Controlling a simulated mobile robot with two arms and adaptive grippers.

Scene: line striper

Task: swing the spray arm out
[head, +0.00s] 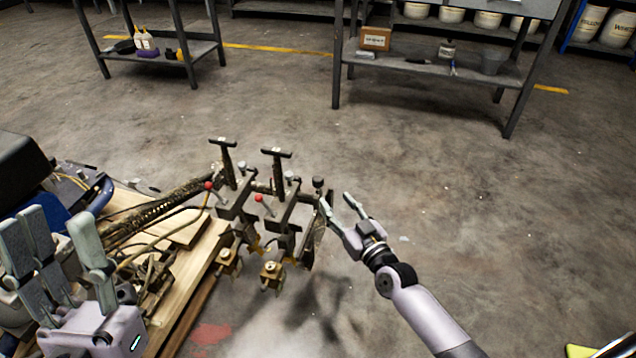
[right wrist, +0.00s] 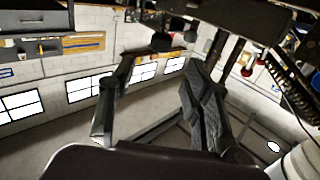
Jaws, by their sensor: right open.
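The spray arm (head: 250,205) is a dark metal assembly with two T-handles, red-knobbed levers and brass nozzles. It reaches right from the wooden pallet in the head view. My right gripper (head: 340,204) is open at the arm's outer right end, by an upright end plate (head: 319,235); I cannot tell whether they touch. In the right wrist view my right gripper (right wrist: 160,62) has its fingers apart with nothing visible between them, and dark parts of the spray arm (right wrist: 225,35) lie just beyond. My left gripper (head: 60,225) is open and empty at the lower left, over the machine side.
A wooden pallet (head: 178,262) lies under the machine, with hoses across it. Metal benches (head: 430,70) stand at the back, with a cardboard box (head: 375,39) on one shelf. Buckets (head: 488,19) stand at the back right. The concrete floor right of the spray arm is clear.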

